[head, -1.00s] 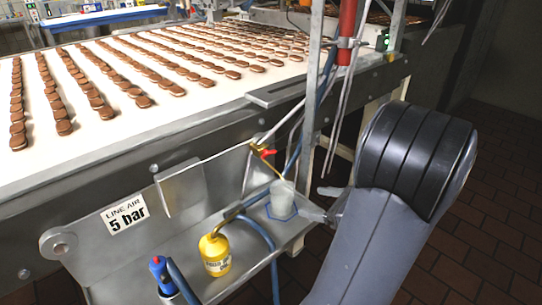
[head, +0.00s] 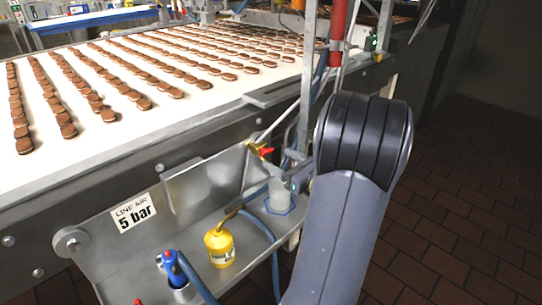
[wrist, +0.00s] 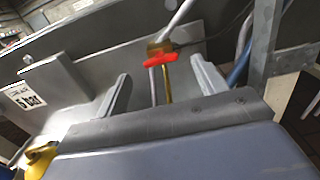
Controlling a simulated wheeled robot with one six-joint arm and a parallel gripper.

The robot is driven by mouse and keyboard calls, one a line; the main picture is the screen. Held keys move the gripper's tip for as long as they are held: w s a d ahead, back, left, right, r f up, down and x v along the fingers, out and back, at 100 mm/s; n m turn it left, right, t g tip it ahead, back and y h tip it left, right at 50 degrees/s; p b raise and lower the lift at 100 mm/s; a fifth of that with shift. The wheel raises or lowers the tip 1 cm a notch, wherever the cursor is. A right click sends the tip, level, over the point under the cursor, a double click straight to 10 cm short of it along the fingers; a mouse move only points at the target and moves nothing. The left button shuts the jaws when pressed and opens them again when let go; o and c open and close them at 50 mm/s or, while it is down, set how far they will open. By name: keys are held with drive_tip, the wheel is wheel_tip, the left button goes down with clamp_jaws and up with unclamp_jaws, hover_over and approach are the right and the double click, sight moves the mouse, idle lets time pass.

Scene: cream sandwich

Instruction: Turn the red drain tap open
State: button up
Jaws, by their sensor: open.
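The red drain tap (head: 266,151) sits on a brass fitting (head: 253,146) at the back wall of the metal tray. In the wrist view the red handle (wrist: 160,60) lies crosswise, a little tilted, beyond the fingertips and between their lines. My gripper (wrist: 162,82) is open and empty, one finger to each side of the tap, apart from it. In the head view my arm hides most of the gripper; part of it (head: 293,178) shows just right of the tap. A brass tube runs down from the fitting.
A translucent cup (head: 280,194) stands on a blue mark below the tap. A yellow bottle (head: 220,248) and a blue-handled tool (head: 173,268) with hose stand further left. A metal post (head: 306,90) rises close behind my gripper. The biscuit conveyor (head: 150,130) lies behind.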

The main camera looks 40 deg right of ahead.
sight(269, 153)
drive_tip(key=shift+w+a, duration=0.2)
drive_tip(key=shift+w, duration=2.05)
drive_tip(key=c, duration=1)
drive_tip(key=shift+f+n+b, duration=0.15)
drive_tip(key=shift+n+b, duration=0.15)
drive_tip(key=shift+b, duration=0.25)
drive_tip(key=shift+a+f+n+b, duration=0.1)
drive_tip(key=shift+n+b, duration=4.2)
drive_tip(key=shift+b, duration=0.3)
drive_tip(key=shift+a+n+b, duration=0.1)
drive_tip(key=shift+n+b, duration=4.2)
drive_tip(key=shift+b, duration=0.25)
drive_tip(key=shift+n, duration=0.3)
